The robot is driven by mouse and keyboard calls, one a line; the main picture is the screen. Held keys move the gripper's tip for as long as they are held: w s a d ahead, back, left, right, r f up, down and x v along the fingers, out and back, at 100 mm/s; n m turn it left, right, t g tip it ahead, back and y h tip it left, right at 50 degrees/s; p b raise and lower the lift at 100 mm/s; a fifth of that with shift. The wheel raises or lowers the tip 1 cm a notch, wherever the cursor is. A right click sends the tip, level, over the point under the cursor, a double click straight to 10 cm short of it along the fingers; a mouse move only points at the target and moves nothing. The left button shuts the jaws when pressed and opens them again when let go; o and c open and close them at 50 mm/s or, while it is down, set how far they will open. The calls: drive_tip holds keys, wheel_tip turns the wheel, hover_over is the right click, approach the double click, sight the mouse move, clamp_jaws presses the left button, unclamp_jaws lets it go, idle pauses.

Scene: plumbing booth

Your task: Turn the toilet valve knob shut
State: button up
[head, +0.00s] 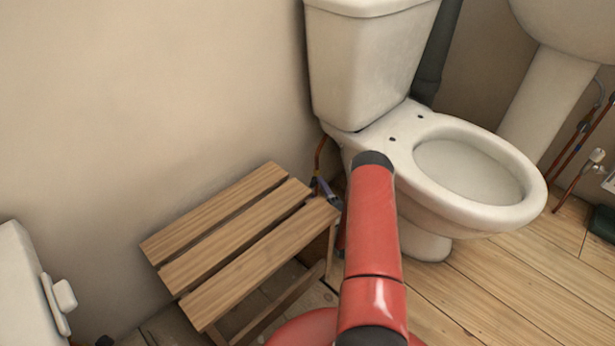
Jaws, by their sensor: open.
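The white toilet (440,165) stands against the wall right of centre. A copper pipe (319,155) comes down beside it on its left. At the pipe's lower end is a small blue and grey fitting (323,188), low behind the wooden stool's right end. It looks like the valve, but I cannot make out its knob or how far it is turned. My red arm rises in front of the toilet, just right of this fitting. My gripper does not show, so its place relative to the valve cannot be seen.
A slatted wooden stool (235,235) stands left of my arm, close to the fitting. A white object (25,290) is at the lower left. A basin pedestal (545,105) and more pipes (580,140) are at the right. Wooden floor (510,275) is clear at lower right.

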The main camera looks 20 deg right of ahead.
sight(312, 182)
drive_tip(key=x, duration=0.4)
drive_tip(key=shift+w+r, duration=0.15)
drive_tip(key=shift+w, duration=0.25)
drive_tip(key=c, duration=1)
